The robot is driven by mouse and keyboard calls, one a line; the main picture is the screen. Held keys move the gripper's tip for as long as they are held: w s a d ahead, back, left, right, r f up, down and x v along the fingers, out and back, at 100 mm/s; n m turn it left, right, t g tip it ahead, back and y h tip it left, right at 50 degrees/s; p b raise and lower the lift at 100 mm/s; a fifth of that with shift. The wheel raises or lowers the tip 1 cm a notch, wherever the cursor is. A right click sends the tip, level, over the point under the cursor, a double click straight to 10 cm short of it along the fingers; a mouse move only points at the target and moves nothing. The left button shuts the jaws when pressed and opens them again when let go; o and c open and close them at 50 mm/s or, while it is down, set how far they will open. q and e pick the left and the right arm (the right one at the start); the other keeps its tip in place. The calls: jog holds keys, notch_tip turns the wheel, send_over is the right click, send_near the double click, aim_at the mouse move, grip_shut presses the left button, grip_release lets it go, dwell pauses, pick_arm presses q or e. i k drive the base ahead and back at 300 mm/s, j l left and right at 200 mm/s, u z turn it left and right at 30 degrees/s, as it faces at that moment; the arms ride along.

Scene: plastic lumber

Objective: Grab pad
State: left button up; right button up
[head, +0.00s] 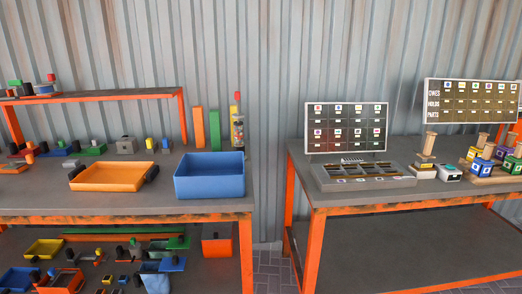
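No object is clearly recognisable as the pad at this size. Neither of my grippers shows in the head view.
The right table (400,195) also holds a grey compartment tray (325,179) and a label board (345,128). The left table (120,200) holds an orange tray (108,176) and a blue bin (210,178). A floor gap (268,265) separates the tables. Corrugated wall stands behind.

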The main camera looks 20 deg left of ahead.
aim_at(73, 163)
jog(key=j+z, duration=0.4)
jog(key=j, duration=2.05)
